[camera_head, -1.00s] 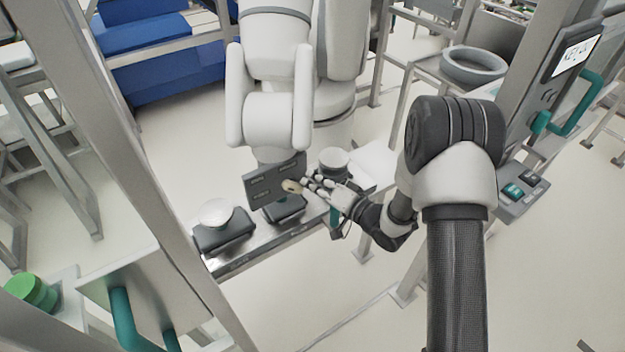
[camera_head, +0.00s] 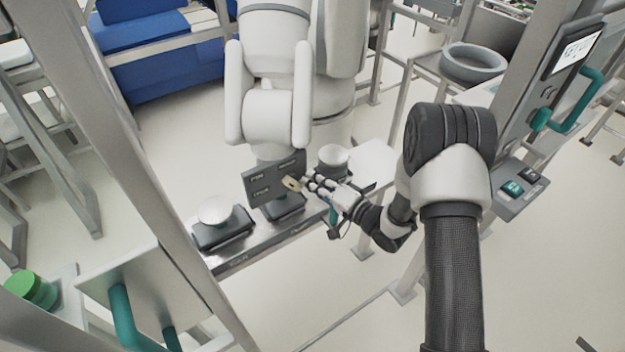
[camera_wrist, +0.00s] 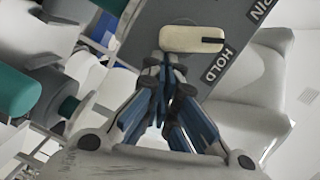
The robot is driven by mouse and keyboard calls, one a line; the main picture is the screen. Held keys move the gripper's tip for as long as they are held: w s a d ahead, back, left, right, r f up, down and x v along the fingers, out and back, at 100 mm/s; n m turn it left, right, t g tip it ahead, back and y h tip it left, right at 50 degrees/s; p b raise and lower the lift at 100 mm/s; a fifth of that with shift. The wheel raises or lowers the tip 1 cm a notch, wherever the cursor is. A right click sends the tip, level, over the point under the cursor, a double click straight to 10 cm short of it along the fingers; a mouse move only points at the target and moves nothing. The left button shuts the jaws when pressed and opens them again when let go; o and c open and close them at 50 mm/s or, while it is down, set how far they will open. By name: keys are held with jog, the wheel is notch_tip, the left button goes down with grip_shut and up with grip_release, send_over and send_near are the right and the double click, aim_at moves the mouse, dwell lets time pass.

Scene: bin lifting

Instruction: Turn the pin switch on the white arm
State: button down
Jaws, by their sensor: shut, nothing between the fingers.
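The white arm (camera_head: 275,118) hangs over the narrow bench. A dark grey panel (camera_head: 262,172) is fixed at its lower end; in the wrist view the panel (camera_wrist: 215,68) shows the words PIN and HOLD. The cream pin switch (camera_head: 291,184) is a rounded bar on this panel.
The bench (camera_head: 240,257) below carries dark blocks with white round tops (camera_head: 215,210). A post with a screen and teal handle (camera_head: 577,100) stands at right, with a button box (camera_head: 521,188) below. A grey frame post (camera_head: 150,170) stands at left.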

jog(key=shift+a+f+m+y, duration=0.1)
jog(key=shift+f+m+y, duration=0.35)
jog(key=shift+m, duration=0.85)
jog(key=shift+s+f, duration=0.1)
jog(key=shift+f, duration=0.2)
dwell(1.2)
dwell(0.9)
